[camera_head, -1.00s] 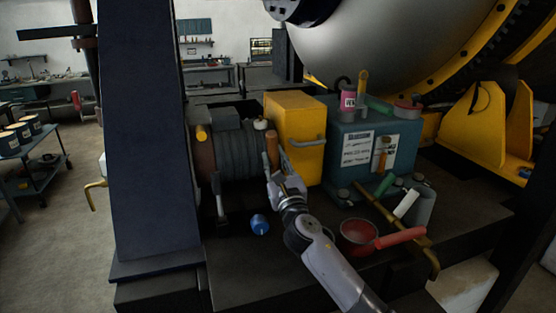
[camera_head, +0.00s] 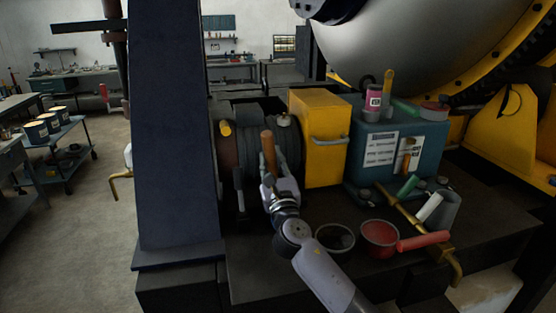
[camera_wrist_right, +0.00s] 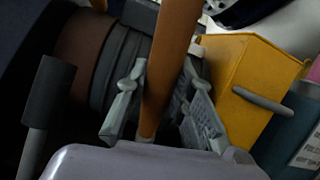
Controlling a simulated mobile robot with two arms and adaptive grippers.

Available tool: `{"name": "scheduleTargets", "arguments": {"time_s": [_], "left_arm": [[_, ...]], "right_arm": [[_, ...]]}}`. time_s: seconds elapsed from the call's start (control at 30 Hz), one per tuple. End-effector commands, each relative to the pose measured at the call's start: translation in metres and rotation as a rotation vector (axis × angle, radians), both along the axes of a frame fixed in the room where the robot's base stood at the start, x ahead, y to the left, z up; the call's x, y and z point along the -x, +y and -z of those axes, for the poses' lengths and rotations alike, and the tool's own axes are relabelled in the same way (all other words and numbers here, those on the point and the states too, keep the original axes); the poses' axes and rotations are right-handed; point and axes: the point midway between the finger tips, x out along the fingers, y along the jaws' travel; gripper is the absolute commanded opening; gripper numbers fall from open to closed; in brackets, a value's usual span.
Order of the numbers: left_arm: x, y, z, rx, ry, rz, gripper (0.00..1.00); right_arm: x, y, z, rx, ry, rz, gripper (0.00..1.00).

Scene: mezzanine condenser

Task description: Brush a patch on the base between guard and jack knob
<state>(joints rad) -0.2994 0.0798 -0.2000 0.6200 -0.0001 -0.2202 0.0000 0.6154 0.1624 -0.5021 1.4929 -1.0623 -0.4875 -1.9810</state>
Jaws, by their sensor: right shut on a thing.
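My right gripper (camera_head: 268,182) is shut on an orange-brown handle (camera_head: 267,142), which stands nearly upright in front of the grey ribbed drum. In the right wrist view the handle (camera_wrist_right: 170,60) runs between both fingers (camera_wrist_right: 160,105). Its working end is hidden, so I cannot see bristles. The yellow box-shaped guard (camera_head: 320,140) stands just right of the gripper, apart from it. The dark base (camera_head: 255,285) spreads below. The blue jack knob is not visible; my right arm covers that area. My left gripper is not in view.
A black bowl (camera_head: 335,238) and a red pan (camera_head: 380,233) stand right of my forearm. The teal box (camera_head: 400,150) stands right of the guard. A dark blue column (camera_head: 170,140) blocks the left.

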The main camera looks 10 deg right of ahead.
Motion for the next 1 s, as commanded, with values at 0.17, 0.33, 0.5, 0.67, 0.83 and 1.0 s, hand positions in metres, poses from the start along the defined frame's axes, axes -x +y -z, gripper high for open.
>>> {"name": "scheduleTargets", "arguments": {"time_s": [0.17, 0.33, 0.5, 0.67, 0.83, 1.0], "left_arm": [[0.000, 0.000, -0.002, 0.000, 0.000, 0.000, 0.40], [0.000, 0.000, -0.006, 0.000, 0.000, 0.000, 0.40], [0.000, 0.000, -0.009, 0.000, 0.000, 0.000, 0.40], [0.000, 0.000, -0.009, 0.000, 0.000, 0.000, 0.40], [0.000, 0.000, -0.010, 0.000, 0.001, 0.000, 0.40], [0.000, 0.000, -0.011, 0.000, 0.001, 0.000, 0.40]], "right_arm": [[0.000, -0.005, 0.000, 0.000, 0.002, 0.001, 0.00], [-0.001, -0.019, -0.001, 0.001, 0.003, 0.002, 0.00], [-0.001, -0.034, -0.001, 0.001, 0.003, 0.002, 0.00], [-0.002, -0.040, 0.000, 0.000, 0.003, 0.001, 0.00], [-0.002, -0.048, 0.000, 0.001, 0.003, 0.002, 0.00], [-0.002, -0.063, 0.000, 0.001, 0.003, 0.002, 0.00]]}}
